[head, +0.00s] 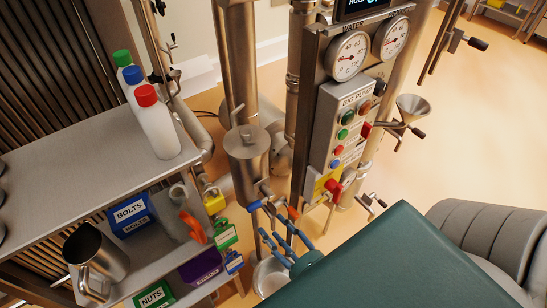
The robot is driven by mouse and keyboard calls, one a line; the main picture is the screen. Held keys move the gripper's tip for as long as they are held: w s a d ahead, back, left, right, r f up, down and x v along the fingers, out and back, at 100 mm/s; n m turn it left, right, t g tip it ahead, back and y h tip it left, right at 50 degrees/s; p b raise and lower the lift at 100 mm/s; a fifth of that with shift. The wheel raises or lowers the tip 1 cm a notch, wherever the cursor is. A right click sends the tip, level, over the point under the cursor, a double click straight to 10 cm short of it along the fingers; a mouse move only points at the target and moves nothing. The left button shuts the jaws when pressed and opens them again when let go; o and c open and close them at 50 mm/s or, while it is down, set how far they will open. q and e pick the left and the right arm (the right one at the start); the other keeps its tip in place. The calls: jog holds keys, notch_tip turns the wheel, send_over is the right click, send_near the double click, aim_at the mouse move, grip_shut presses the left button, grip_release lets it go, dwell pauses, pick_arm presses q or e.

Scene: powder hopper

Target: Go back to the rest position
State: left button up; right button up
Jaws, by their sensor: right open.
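My right gripper (276,230) shows low in the middle of the head view, with slim blue-grey fingers. It is open, and I see nothing held between the fingers. It is in front of the lower pipework, below a steel vessel (246,160) with a lid and a handle. Small valve handles, one blue and one orange, show just above its fingertips; I cannot tell whether it touches them. My left gripper is not in view.
A grey shelf (75,165) at left holds white bottles (158,122) with coloured caps. Below are a metal jug (92,262) and labelled bins (132,213). A control panel (345,130) with gauges and a funnel (411,107) stand right of centre. Open floor lies at far right.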

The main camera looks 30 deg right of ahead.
jog(key=s+a+f+m+g, duration=0.2)
jog(key=s+f+m+g, duration=0.25)
jog(key=f, duration=0.95)
jog(key=s+a+f+m+g, duration=0.25)
jog(key=s+f+m, duration=0.25)
jog(key=f, duration=0.9)
jog(key=s+d+f+m+g, duration=0.2)
jog(key=s+f, duration=0.4)
jog(key=s, duration=0.3)
jog(key=s+d+f+m+g, duration=0.2)
jog(key=s+f+m+g, duration=0.3)
jog(key=s, duration=0.5)
notch_tip(320, 180, down, 2)
jog(key=shift+s+d+m, duration=0.15)
jog(key=shift+d+m, duration=0.2)
jog(key=shift+d, duration=0.05)
